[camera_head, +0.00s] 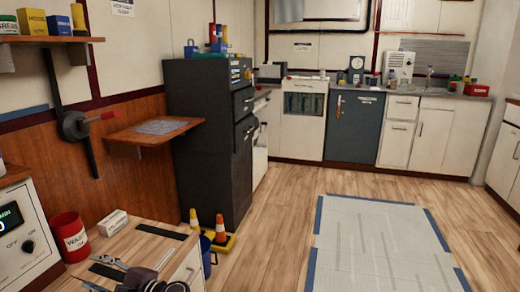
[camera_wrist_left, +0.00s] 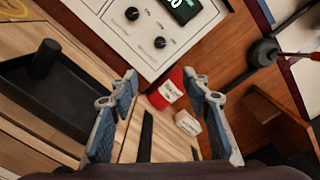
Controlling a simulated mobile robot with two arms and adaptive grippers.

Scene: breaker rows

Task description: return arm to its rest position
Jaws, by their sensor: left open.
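My left gripper (camera_head: 102,274) is at the bottom left of the head view, low over the wooden bench top. In the left wrist view the blue-padded fingers (camera_wrist_left: 165,88) are spread apart with nothing held between them. Beyond them are a red bin (camera_wrist_left: 166,90) and a small white box (camera_wrist_left: 187,122), both apart from the fingers. The white panel with a display and knobs (camera_wrist_left: 150,28) is just past the fingertips. My right gripper is in neither view.
The bench top (camera_head: 146,240) carries the red bin (camera_head: 70,238), white box (camera_head: 112,222) and dark strips. The white panel (camera_head: 25,235) stands left. A wall lever (camera_head: 75,126) and wooden shelf (camera_head: 155,131) are behind. Cones (camera_head: 221,230) stand by the dark cabinet (camera_head: 205,150). The floor right is open.

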